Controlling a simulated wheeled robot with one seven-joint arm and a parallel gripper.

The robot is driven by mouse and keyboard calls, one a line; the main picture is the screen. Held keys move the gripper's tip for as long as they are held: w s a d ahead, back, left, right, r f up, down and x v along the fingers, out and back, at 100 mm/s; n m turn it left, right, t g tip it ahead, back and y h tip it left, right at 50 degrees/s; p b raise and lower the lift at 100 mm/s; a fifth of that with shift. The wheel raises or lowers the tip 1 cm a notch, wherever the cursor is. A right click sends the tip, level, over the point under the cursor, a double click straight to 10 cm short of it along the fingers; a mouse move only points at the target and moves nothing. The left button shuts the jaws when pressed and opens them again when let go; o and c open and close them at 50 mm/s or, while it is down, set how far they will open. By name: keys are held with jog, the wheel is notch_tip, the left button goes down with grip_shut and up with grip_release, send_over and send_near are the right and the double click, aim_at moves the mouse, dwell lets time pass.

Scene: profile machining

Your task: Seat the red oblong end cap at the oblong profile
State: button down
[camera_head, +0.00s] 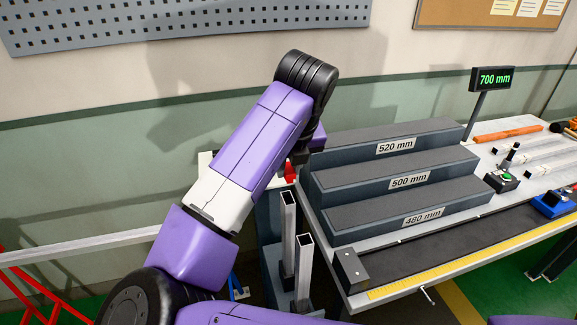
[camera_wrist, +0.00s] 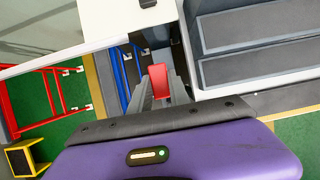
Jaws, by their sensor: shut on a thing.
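The red oblong end cap (camera_wrist: 157,82) is between the grey fingers of my gripper (camera_wrist: 160,88) in the wrist view, and my gripper is shut on it. In the head view a red piece (camera_head: 290,173) shows just below my gripper, partly hidden by my arm. Two upright metal profiles with open tops, a rear one (camera_head: 288,235) and a front one (camera_head: 304,265), stand beside the bench. The cap is above and behind their tops, apart from them. I cannot tell which one is the oblong profile. In the wrist view I cannot make out the profiles.
A stepped grey block (camera_head: 400,226) with length labels fills the left of the workbench (camera_head: 335,287), close to the right of my gripper. A white surface (camera_wrist: 125,22) lies behind my gripper. A red rack (camera_wrist: 40,100) stands at left. The profiles' tops look uncovered.

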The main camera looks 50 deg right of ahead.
aim_at(292, 174)
jog(key=shift+f+b, duration=1.75)
jog(key=shift+f, duration=0.8)
jog(key=shift+f+b, duration=0.65)
jog(key=shift+f, duration=0.25)
jog(key=c, duration=1.1)
grip_release()
jog(key=shift+c, duration=0.2)
jog(key=shift+v, duration=3.95)
jog(key=shift+a, duration=0.1)
